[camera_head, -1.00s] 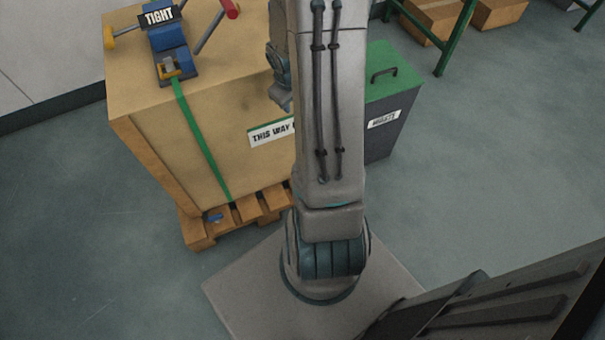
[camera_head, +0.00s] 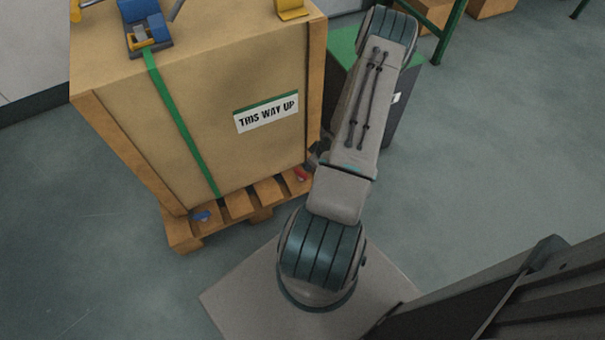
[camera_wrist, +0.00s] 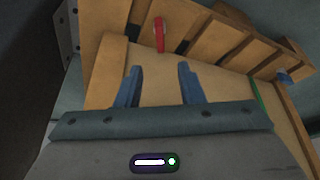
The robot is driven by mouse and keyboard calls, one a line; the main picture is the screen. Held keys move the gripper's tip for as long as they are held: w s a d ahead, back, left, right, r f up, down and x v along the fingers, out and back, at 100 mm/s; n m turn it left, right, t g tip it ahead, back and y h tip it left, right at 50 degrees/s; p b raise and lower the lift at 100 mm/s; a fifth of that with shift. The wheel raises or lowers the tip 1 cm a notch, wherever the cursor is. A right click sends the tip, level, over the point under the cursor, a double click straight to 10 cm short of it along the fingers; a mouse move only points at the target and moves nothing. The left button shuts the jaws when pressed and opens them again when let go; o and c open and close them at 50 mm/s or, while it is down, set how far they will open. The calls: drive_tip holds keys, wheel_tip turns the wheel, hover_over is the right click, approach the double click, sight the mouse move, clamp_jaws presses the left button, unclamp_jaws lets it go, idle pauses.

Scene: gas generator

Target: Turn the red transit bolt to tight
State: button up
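The red transit bolt (camera_head: 301,174) is at the right end of the pallet's near side, below the crate, partly hidden by my arm. In the wrist view the red bolt (camera_wrist: 159,36) shows as a narrow red handle against the pallet wood, above and between my fingertips in the picture. My gripper (camera_wrist: 160,75) is open, with two blue fingers apart and nothing between them. A gap shows between the fingertips and the bolt. My gripper is mostly hidden behind my arm in the head view.
A wooden crate (camera_head: 205,110) with a green strap stands on the pallet (camera_head: 238,204). A blue bolt (camera_head: 202,216) is at the pallet's left end. A grey bin with a green lid (camera_head: 342,52) stands right of the crate.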

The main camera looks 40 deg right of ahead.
sight(302, 173)
drive_tip(key=b+x, duration=0.4)
drive_tip(key=x, duration=0.9)
clamp_jaws()
